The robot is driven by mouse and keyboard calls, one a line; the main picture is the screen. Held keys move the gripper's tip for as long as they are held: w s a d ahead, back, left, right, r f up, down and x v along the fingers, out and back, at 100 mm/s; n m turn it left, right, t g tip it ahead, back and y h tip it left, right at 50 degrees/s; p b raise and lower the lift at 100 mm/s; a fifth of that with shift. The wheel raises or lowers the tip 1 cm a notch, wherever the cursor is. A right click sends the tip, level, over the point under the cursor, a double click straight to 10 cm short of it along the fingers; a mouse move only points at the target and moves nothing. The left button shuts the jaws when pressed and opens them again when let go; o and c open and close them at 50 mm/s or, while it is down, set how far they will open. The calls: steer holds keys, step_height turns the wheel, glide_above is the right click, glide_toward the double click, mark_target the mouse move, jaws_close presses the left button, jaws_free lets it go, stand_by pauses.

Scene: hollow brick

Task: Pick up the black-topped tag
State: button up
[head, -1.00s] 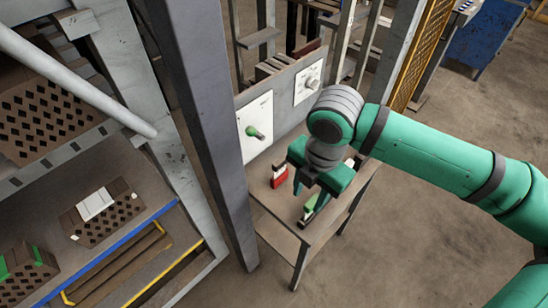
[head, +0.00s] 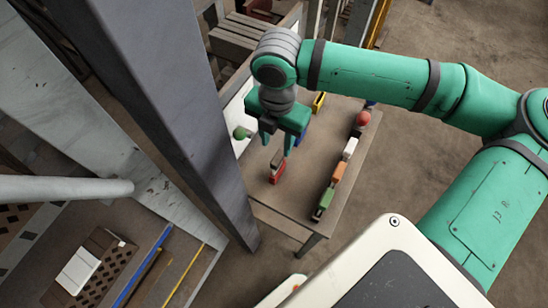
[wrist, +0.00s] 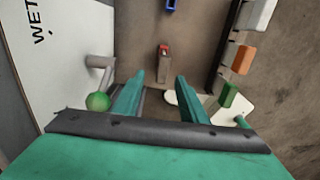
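My gripper (head: 277,148) is open and empty above the table (head: 308,178), fingers pointing down; its two spread fingers also show in the wrist view (wrist: 160,88). A small red piece with a pale part (head: 277,170) stands just below the fingertips in the head view. In the wrist view that red piece (wrist: 163,50) lies ahead of the gap between the fingers, not between them. A green piece (head: 325,198) with a dark end stands near the table's right edge. I cannot tell for sure which piece is the black-topped tag.
Along the table's right edge stand an orange piece (head: 338,172), a white piece (head: 349,149) and a red ball (head: 363,118). A yellow piece (head: 318,102) is farther back. A white panel with a green knob (head: 240,133) and a grey post (head: 165,110) stand left.

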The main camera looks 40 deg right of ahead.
mark_target(278, 157)
steer(key=shift+s+f, duration=0.15)
steer(key=shift+f, duration=1.8)
steer(key=shift+s+f, duration=0.15)
steer(key=shift+f, duration=1.75)
steer(key=shift+c, duration=0.6)
steer(key=shift+d, duration=0.1)
jaws_close()
